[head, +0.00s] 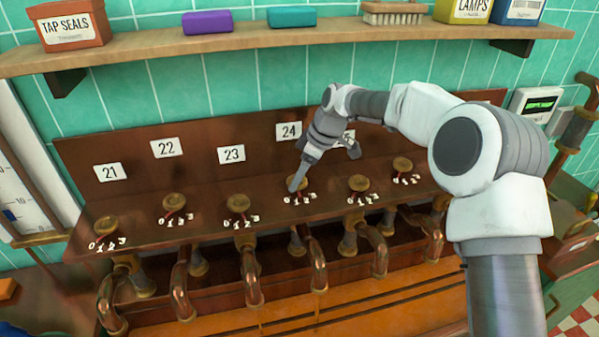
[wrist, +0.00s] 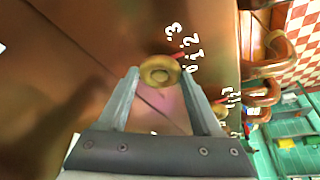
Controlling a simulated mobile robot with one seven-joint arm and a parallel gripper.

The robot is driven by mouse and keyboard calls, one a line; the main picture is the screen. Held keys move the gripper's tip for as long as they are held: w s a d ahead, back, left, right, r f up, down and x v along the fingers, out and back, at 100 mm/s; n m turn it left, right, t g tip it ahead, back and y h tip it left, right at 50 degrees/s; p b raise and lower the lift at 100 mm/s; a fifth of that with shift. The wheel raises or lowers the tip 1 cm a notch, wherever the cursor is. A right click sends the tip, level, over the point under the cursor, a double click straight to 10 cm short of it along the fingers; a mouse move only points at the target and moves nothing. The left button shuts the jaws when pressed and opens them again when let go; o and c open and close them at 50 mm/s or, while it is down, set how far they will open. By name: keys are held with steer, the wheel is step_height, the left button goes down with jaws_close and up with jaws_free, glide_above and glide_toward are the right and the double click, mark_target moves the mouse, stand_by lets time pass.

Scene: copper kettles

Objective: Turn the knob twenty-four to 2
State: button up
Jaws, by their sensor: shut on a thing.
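Knob twenty-four (head: 298,181) is a round brass knob on the brown wooden panel, below the white plate marked 24 (head: 289,131). My gripper (head: 294,186) reaches down onto it and partly hides it in the head view. In the wrist view the knob (wrist: 160,73) sits between the two fingertips of my gripper (wrist: 161,75), which is shut on it. White numbers 0 to 3 curve beside the knob. A red pointer (wrist: 180,55) shows at its edge on the side of the 1 and 2; its exact reading is unclear.
Similar knobs stand in the same row, including those below plates 23 (head: 231,154) and 22 (head: 166,148), and another close on the right (head: 358,183). Copper pipes run below the panel. A shelf (head: 270,43) with boxes and a brush hangs above.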

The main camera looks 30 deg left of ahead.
steer(key=shift+w+n+g+p, duration=0.15)
steer(key=shift+n+g+p, duration=0.35)
steer(key=shift+n, duration=0.7)
steer(key=shift+h, duration=0.3)
steer(key=o, duration=1.4)
steer(key=shift+c, duration=0.2)
steer(key=v, duration=0.7)
steer(key=shift+d+r, duration=0.15)
steer(key=shift+r, duration=0.05)
